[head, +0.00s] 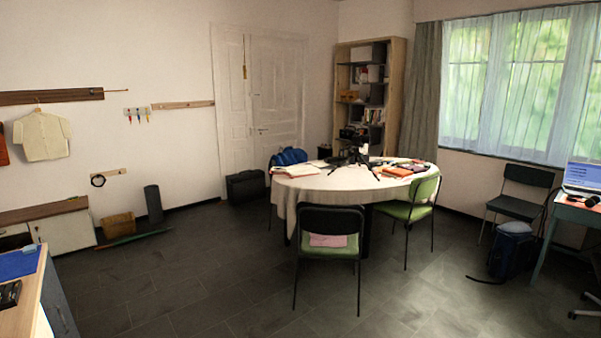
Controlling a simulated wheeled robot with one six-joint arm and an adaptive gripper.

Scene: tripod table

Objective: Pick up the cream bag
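Nothing in the head view is plainly a cream bag. A cream cloth item (42,136) hangs from a hook or hanger under the wooden rail on the left wall; it looks more like a short-sleeved shirt, and I cannot tell whether it is a bag. A tan, box-shaped bag or case (118,227) stands on the floor by the left wall, beside a dark upright cylinder (153,204). My gripper is not in view.
A round table (312,190) with a pale cloth, a tripod and books stands in the middle. A black chair (330,222) and green chair (410,208) stand around it. A blue backpack (511,250) is at right. A desk (22,290) fills the lower left. The floor between is clear.

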